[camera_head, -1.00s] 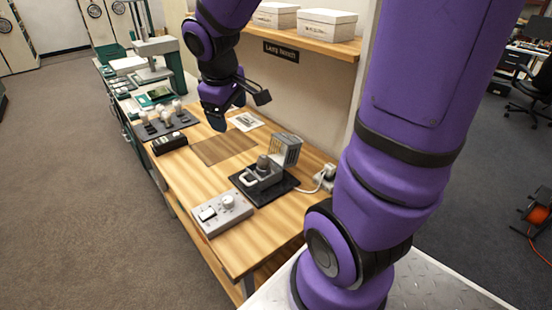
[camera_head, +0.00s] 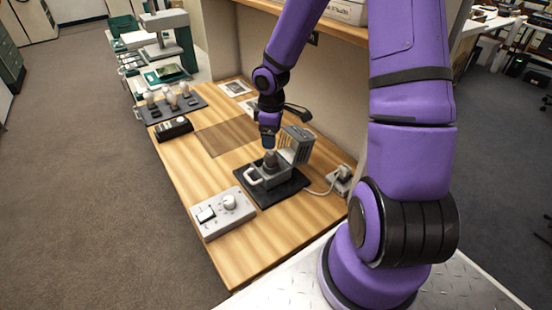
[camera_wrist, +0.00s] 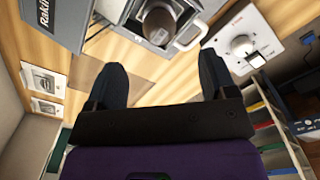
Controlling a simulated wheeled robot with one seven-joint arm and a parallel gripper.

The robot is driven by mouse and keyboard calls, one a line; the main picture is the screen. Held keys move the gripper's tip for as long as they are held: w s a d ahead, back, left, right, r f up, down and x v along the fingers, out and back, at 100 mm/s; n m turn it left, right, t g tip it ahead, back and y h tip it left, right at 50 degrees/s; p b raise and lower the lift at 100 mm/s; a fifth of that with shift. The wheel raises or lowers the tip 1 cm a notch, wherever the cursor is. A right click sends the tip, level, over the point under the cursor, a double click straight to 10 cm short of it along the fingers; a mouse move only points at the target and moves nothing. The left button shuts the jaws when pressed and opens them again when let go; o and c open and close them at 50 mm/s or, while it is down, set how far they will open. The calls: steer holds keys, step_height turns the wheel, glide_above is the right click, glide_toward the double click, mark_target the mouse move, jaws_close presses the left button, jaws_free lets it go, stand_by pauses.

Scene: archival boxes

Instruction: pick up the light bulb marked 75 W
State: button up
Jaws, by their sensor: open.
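Several light bulbs (camera_head: 170,99) stand on a dark rack (camera_head: 180,109) at the far end of the wooden bench in the head view. Their wattage marks are too small to read. My gripper (camera_head: 268,140) is above the grey lamp fixture (camera_head: 270,178), well to the right of the rack. A dark rounded piece (camera_head: 270,158) stands in the fixture; I cannot tell whether it is a bulb. In the wrist view, my gripper (camera_wrist: 160,70) is open with nothing between its fingers, and the dark rounded piece (camera_wrist: 158,26) shows beyond them.
A hinged slotted cover (camera_head: 297,145) stands up beside the fixture. A control box with a knob (camera_head: 220,212) is at the near side, and a small black box (camera_head: 173,128) lies before the rack. A shelf (camera_head: 345,29) overhangs the back. A brown mat (camera_head: 225,138) is bare.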

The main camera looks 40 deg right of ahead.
mark_target(270, 153)
step_height(270, 153, down, 5)
steer(key=shift+w+a+f, duration=0.1)
steer(key=shift+w+f, duration=0.05)
steer(key=shift+f, duration=1.2)
steer(key=shift+w+f, duration=0.1)
steer(key=shift+f, duration=1.2)
steer(key=c, duration=1)
